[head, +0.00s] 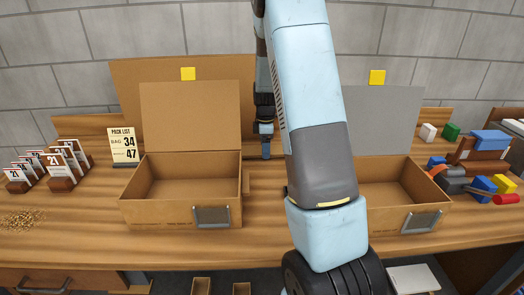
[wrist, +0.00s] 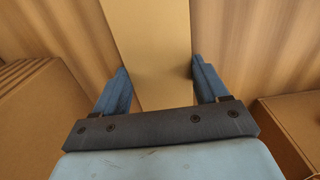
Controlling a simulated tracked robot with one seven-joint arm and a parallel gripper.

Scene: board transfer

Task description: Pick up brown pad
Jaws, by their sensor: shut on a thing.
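The brown pad (wrist: 150,40) is a flat tan slab running from the top of the wrist view down between my fingers. My gripper (wrist: 161,80) has a blue finger on each side of it and is shut on it. In the head view my gripper (head: 266,150) points down at the worktable between the two open boxes. The pad's near end is hidden by the gripper's palm, and I cannot tell how far it is off the table.
An open cardboard box (head: 180,215) stands left of my gripper and another (head: 405,218) stands right, partly behind my arm. A pack list card (head: 123,145) and numbered cards (head: 65,160) stand at the left. Coloured blocks and tools (head: 485,185) lie at the right.

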